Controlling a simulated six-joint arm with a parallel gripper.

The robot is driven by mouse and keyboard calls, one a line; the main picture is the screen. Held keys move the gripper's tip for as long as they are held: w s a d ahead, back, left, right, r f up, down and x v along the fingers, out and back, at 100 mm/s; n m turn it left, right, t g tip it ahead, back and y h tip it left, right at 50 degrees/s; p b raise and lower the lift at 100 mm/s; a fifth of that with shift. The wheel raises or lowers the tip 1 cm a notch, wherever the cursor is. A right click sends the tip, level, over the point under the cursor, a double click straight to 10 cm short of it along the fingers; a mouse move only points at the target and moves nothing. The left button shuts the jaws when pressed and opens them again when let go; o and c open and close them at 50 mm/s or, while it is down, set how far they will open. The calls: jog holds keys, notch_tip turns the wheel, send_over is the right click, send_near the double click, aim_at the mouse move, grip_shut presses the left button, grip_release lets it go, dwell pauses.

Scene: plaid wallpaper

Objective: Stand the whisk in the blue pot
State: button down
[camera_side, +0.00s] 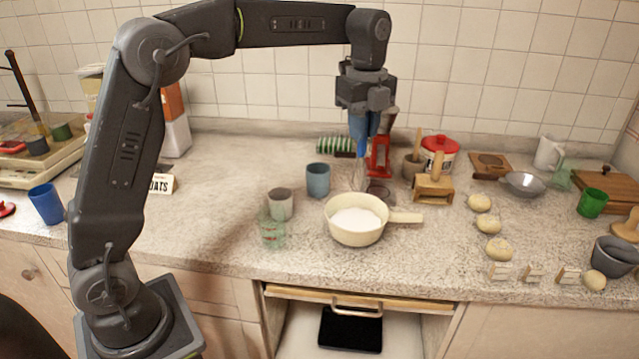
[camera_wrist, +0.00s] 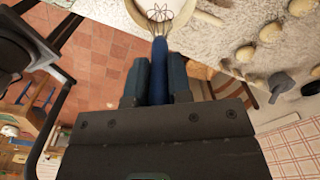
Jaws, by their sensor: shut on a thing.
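My gripper (camera_side: 363,125) points down and is shut on the blue handle of the whisk (camera_side: 361,152). The whisk hangs upright with its wire end down, just behind the cream saucepan; I cannot tell whether the wires touch anything. In the wrist view the whisk's wires (camera_wrist: 160,17) show beyond my gripper (camera_wrist: 159,72), near the pan's rim. A blue-grey pot (camera_side: 318,180) stands upright on the counter to the left of the whisk. Its inside is hard to see.
The cream saucepan (camera_side: 356,219) holds something white, its handle to the right. A grey cup (camera_side: 280,204) and a clear green glass (camera_side: 271,232) stand left of it. A red stand (camera_side: 379,158) is close behind the whisk. A blue tumbler (camera_side: 46,204) is far left.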

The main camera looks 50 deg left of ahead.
jog(key=shift+a, duration=0.1)
jog(key=w+a+r, duration=0.2)
jog(key=a, duration=0.7)
jog(key=w+a+r, duration=0.1)
jog(key=a+r, duration=0.1)
jog(key=a, duration=0.7)
notch_tip(320, 180, down, 12)
dwell(0.5)
jog(key=shift+f, duration=0.15)
jog(key=c, duration=1)
grip_release()
notch_tip(320, 180, up, 14)
jog(key=shift+f, duration=0.1)
